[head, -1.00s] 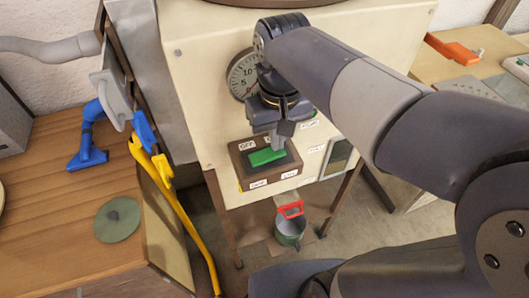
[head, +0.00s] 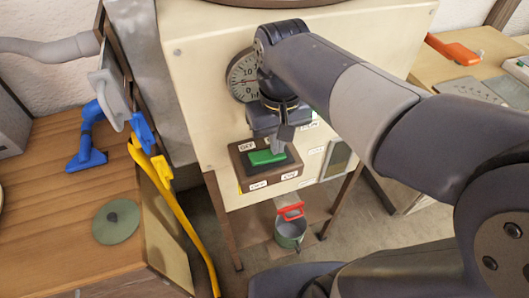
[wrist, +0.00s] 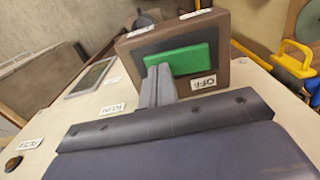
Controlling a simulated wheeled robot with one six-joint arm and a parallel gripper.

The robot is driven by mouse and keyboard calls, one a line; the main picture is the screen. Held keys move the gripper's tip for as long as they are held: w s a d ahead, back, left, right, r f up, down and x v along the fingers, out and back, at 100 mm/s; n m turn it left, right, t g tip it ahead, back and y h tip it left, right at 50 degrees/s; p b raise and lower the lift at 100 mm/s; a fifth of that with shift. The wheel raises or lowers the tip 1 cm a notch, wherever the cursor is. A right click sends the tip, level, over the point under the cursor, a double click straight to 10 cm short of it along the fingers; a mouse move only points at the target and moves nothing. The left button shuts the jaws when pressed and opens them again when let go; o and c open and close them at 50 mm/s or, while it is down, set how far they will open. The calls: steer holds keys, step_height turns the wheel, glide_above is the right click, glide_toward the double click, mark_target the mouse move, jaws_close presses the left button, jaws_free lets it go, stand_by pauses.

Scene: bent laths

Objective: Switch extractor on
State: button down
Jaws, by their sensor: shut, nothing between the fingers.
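A switch box (head: 240,168) with a brown frame and dark face is mounted on the cream cabinet. A green rocker (head: 262,158) lies across its face. Small labels stand around it; an OFF label (head: 247,146) is at its upper left. My gripper (head: 278,149) is shut and empty, its fingertips at the right part of the rocker. In the wrist view the closed fingers (wrist: 158,72) overlap the left end of the green rocker (wrist: 190,58), and an OFF label (wrist: 203,83) shows below its right half. I cannot tell whether the fingertips touch the rocker.
A round dial (head: 241,76) is above the switch, partly behind my arm. Below hangs or stands a green pot (head: 290,234) with a red handle (head: 290,211). Another bench with an orange tool (head: 455,52) is right.

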step_height(320, 180, up, 7)
steer(key=p, duration=0.6)
steer(key=shift+f, duration=0.15)
step_height(320, 180, down, 7)
steer(key=b, duration=0.6)
steer(key=shift+b, duration=0.35)
steer(key=shift+r, duration=0.25)
